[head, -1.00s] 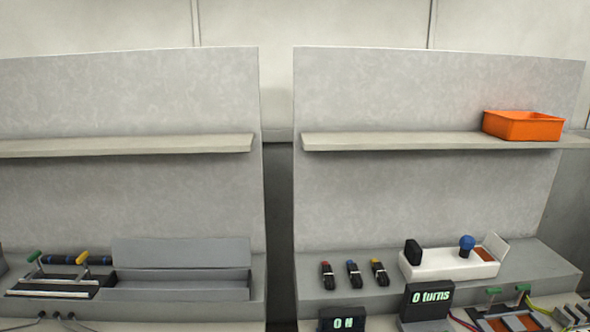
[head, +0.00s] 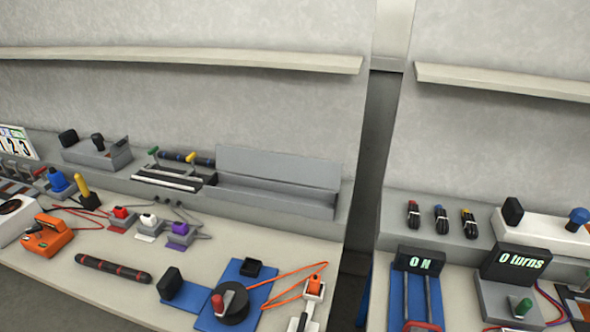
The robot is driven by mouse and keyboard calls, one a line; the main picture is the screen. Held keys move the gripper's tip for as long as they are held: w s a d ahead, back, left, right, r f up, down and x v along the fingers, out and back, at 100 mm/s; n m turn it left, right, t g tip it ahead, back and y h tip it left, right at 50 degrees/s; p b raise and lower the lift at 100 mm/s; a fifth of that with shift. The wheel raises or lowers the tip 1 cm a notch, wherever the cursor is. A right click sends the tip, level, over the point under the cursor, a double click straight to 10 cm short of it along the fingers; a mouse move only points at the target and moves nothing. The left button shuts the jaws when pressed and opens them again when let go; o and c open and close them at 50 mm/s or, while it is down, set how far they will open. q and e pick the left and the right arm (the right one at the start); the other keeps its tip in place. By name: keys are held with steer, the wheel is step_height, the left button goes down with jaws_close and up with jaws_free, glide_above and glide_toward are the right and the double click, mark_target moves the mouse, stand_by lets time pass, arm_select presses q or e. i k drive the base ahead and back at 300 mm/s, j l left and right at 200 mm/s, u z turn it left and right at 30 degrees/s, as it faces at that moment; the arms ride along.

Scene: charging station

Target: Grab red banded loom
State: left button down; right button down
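A black rod-shaped loom with red bands (head: 113,268) lies on the left table near its front edge, slightly tilted in the picture, with nothing on top of it. A similar dark loom with blue bands (head: 187,158) sits at the back, held between a green-handled and a yellow-handled clamp. Neither of my grippers shows in the head view.
An orange device (head: 48,238) stands left of the red banded loom. A blue board with a black reel (head: 231,304) lies to its right. An open grey tray (head: 277,190) is behind. A gap separates the two tables. Small bundles (head: 441,219) lie on the right ledge.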

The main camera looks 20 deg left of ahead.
mark_target(141, 277)
steer(key=u, duration=1.95)
steer(key=i+j, duration=0.4)
steer(key=j, duration=0.25)
steer(key=i+j+z, duration=0.1)
steer(key=j, duration=0.2)
steer(key=i, duration=0.05)
